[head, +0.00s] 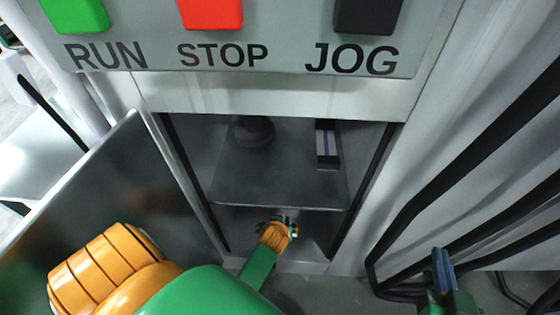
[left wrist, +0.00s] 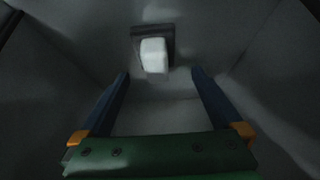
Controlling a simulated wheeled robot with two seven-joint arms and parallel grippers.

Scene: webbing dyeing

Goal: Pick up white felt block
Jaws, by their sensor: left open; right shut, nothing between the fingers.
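The white felt block (left wrist: 154,56) shows in the left wrist view, against a dark rectangular backing (left wrist: 140,33), inside a dim grey enclosure. My left gripper (left wrist: 160,76) is open, with its two blue fingers on either side below the block and nothing between them. The block lies beyond the fingertips, roughly centred; contact cannot be seen. In the head view my left arm reaches into the lower part of a cabinet opening, and its fingers are hidden there. I cannot make out the felt block in the head view. My right gripper (head: 443,268) is shut and empty at the lower right.
A metal shelf (head: 275,185) crosses the cabinet above my left wrist. It holds a dark round object (head: 254,131) and a dark piece with a pale stripe (head: 327,145). An open door (head: 110,185) stands left. RUN, STOP and JOG buttons are above; black cables (head: 450,180) run right.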

